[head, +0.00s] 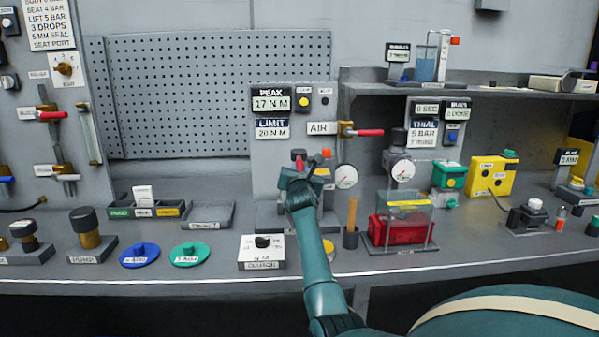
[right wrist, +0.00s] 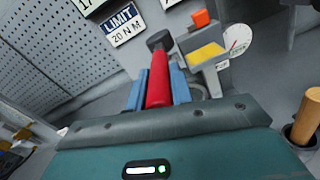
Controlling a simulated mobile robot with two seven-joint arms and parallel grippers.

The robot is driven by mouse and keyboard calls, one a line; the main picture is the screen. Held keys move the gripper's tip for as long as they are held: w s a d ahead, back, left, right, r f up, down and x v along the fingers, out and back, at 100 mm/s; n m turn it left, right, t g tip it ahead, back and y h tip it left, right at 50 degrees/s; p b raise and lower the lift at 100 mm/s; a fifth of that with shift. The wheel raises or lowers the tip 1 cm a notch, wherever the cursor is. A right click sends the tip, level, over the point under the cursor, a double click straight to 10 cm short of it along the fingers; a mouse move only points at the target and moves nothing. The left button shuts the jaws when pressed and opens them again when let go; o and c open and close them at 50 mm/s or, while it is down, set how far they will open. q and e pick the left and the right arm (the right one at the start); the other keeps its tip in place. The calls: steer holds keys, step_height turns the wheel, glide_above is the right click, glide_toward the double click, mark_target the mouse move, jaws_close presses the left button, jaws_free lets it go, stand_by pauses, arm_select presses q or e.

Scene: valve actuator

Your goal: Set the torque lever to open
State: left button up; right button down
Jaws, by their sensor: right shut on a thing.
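The torque lever has a red handle (right wrist: 158,82) with a dark end, seen in the right wrist view. My right gripper (right wrist: 158,90) is shut on this red handle, with a blue finger on each side of it. In the head view my right gripper (head: 298,178) is at the grey torque stand (head: 265,180) below the PEAK and LIMIT displays, and it hides most of the lever. A bit of red (head: 298,154) shows just above the gripper. I cannot tell the lever's set position. My left gripper is not in view.
A red-handled AIR valve (head: 368,132) is above right. A wooden-handled tool (head: 351,215) stands right of my forearm. A clutch box (head: 262,251) is in front.

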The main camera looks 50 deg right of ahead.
steer(key=shift+f, duration=0.1)
steer(key=c, duration=1.2)
jaws_free()
steer(key=shift+c, duration=0.2)
steer(key=b+v, duration=0.1)
steer(key=v, duration=1.2)
steer(key=shift+a, duration=0.1)
